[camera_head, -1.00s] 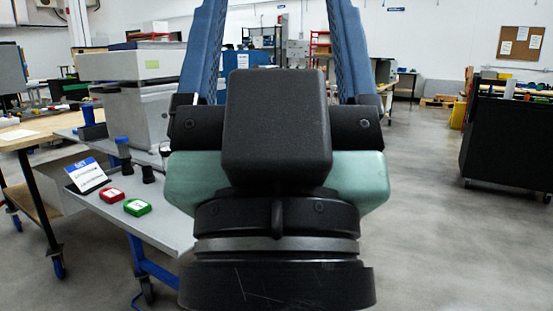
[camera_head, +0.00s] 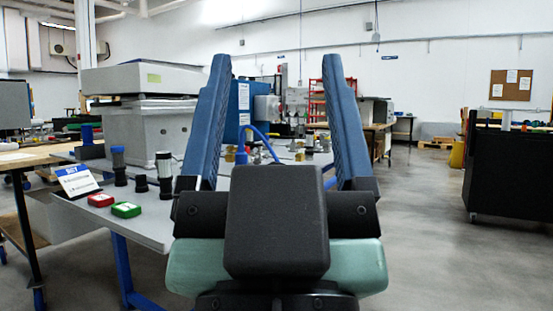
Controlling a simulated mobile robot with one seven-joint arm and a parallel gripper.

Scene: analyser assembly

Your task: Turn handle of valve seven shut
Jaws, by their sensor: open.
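My gripper (camera_head: 276,62) is open and empty, its two blue fingers pointing up and away from me. Between and behind the fingers, on the grey bench (camera_head: 160,232), I see a blue hose (camera_head: 263,140) and small yellow fittings (camera_head: 241,156). Several small upright parts (camera_head: 309,140) stand farther right. They are too small to tell which, if any, is valve seven, and no handle can be made out. The fingers and the black wrist block hide part of the bench. No contact with anything shows.
A blue cabinet (camera_head: 239,105) stands behind. A black cart (camera_head: 510,165) is right, with open floor between.

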